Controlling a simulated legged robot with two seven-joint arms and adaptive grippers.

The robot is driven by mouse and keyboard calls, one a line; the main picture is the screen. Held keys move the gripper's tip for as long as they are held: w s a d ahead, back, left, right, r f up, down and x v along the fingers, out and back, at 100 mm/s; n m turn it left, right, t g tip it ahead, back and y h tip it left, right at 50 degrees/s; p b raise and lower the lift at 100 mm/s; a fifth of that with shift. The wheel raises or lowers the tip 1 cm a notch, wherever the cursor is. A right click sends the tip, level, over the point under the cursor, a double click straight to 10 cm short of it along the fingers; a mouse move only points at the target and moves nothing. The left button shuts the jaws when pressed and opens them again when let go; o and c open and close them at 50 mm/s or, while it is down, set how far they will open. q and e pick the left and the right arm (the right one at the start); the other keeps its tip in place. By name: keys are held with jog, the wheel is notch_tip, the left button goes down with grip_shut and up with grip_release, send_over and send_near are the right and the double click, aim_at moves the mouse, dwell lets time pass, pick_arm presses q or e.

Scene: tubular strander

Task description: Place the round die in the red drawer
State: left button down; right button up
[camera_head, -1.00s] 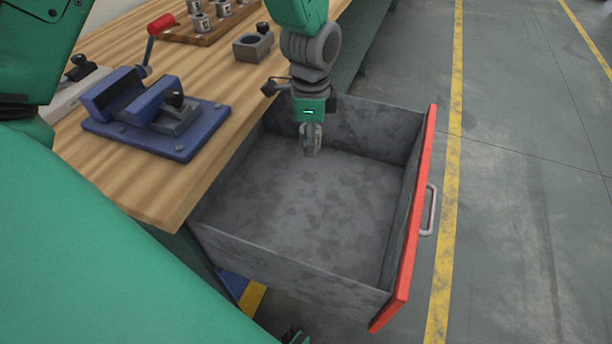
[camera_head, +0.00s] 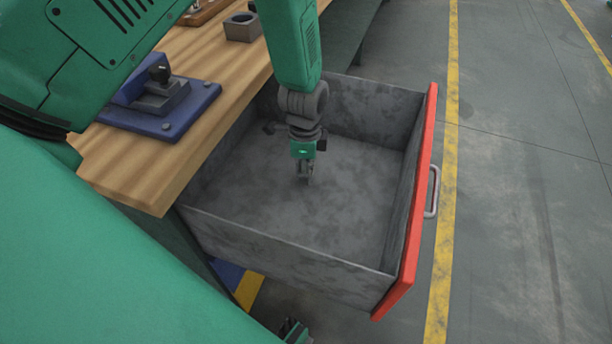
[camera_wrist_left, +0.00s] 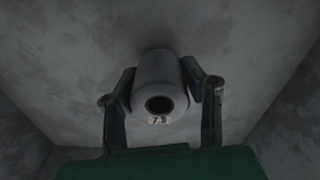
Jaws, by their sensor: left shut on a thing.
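The round die (camera_wrist_left: 160,88) is a grey cylinder with a dark hole in its end and a small label reading about 7.5. It shows in the left wrist view between the two fingers of my left gripper (camera_wrist_left: 160,92), which is shut on it. In the head view my left gripper (camera_head: 306,172) points down inside the open red drawer (camera_head: 408,200), low over its grey floor. I cannot tell whether the die touches the floor. The drawer has a red front and a grey interior, otherwise empty. My right gripper is not clearly seen.
The wooden workbench (camera_head: 130,175) stands left of the drawer. On it are a blue vise (camera_head: 165,105) and a grey block with a round hole (camera_head: 243,27). The drawer's metal handle (camera_head: 433,192) sticks out over the floor at right, which has yellow lines.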

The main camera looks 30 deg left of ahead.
pick_arm(q)
notch_tip(320, 180, down, 3)
jog(key=shift+r, duration=0.2)
jog(key=c, duration=1)
grip_release()
notch_tip(320, 180, up, 11)
jog(key=shift+f+p, duration=0.1)
jog(key=shift+p, duration=1.15)
jog(key=shift+r, duration=0.7)
